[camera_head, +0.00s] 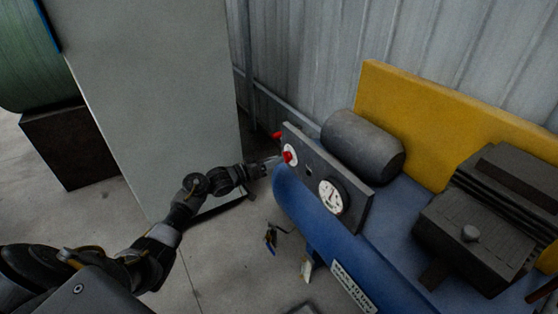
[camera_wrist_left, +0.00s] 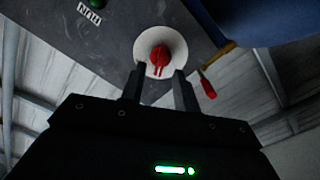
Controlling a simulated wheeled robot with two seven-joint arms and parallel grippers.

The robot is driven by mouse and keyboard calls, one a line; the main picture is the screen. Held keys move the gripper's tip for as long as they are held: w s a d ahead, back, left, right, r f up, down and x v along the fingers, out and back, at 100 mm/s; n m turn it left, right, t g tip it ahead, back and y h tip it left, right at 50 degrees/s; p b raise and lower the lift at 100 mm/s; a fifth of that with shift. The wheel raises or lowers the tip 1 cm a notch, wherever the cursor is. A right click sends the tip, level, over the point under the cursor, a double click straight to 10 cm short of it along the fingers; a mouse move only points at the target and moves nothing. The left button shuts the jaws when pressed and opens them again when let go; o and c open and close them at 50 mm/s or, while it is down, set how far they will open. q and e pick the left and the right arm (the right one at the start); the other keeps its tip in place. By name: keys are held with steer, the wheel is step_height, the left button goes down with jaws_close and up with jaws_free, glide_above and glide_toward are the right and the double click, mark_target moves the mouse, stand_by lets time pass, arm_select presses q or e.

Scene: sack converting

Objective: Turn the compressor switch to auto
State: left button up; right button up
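The compressor switch is a red knob (camera_head: 287,156) on a round white dial, on the dark panel (camera_head: 309,172) of the blue compressor. In the left wrist view the red knob (camera_wrist_left: 159,56) lies just ahead of my left gripper's fingertips, between their lines. My left gripper (camera_head: 276,160) reaches the panel from the left. In the left wrist view its fingers (camera_wrist_left: 160,72) stand apart, with a gap on each side of the knob. It looks open and not closed on the knob. The dial's markings are not readable. My right gripper is not in view.
A red lever (camera_head: 277,135) sticks out at the panel's edge near my left gripper. A white gauge (camera_head: 331,197) is on the same panel. A blue tank (camera_head: 300,206) is below. A grey cabinet (camera_head: 150,90) stands left. A green light (camera_wrist_left: 97,3) shows beside a label.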

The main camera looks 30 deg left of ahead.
mark_target(287, 157)
arm_select(q)
steer(key=shift+x, duration=1.25)
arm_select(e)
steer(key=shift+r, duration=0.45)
arm_select(q)
jaws_close()
steer(key=shift+s+d+m+b, duration=0.1)
steer(key=shift+m+b, duration=0.4)
steer(key=shift+m, duration=2.55)
steer(key=shift+s+d+m+b, duration=0.1)
steer(key=shift+m+b, duration=0.4)
steer(key=shift+m, duration=2.55)
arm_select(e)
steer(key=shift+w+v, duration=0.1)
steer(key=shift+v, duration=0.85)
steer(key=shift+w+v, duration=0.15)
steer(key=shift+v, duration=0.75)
arm_select(q)
steer(key=shift+w, duration=0.1)
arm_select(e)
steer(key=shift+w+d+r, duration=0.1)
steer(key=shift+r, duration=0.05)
